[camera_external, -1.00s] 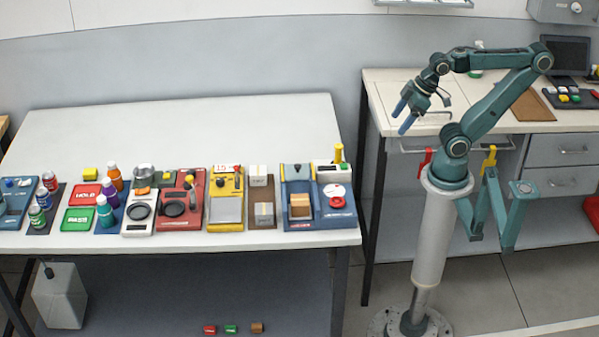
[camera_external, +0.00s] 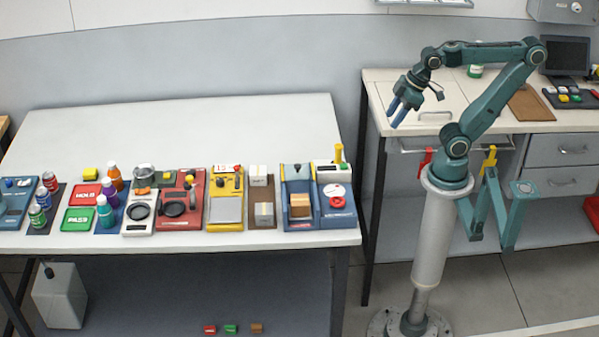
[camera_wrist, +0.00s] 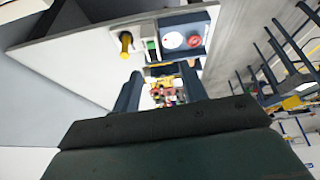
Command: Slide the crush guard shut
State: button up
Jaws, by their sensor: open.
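The blue dock station (camera_external: 285,178) stands near the right end of the long white table, with a brown box (camera_external: 300,205) in its bay. A guard on it is too small to make out clearly. Beside it is a blue panel (camera_external: 345,218) with a white dial and a red button, which also shows in the wrist view (camera_wrist: 196,22). My gripper (camera_external: 396,113) is open and empty, its blue fingers pointing down and left. It is in the air to the right of the station, well apart from it. Its two fingers also frame the wrist view (camera_wrist: 160,78).
A yellow-topped post (camera_external: 339,153) stands upright behind the panel; it is also in the wrist view (camera_wrist: 126,41). Several other stations, bottles and cans line the front of the long table (camera_external: 180,125) to the left. Its back half is clear. A side bench (camera_external: 385,90) stands behind my arm.

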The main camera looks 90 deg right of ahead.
jog(key=w+r+n+g, duration=0.3)
jog(key=w+n, duration=0.1)
jog(key=w, duration=0.9)
jog(key=n+g, duration=0.2)
jog(key=n, duration=0.2)
send_over(298, 165)
notch_tip(298, 165, down, 6)
jog(key=shift+w+r, duration=0.1)
jog(key=shift+r, duration=0.05)
notch_tip(298, 165, down, 14)
jog(key=shift+r, duration=0.1)
grip_shut()
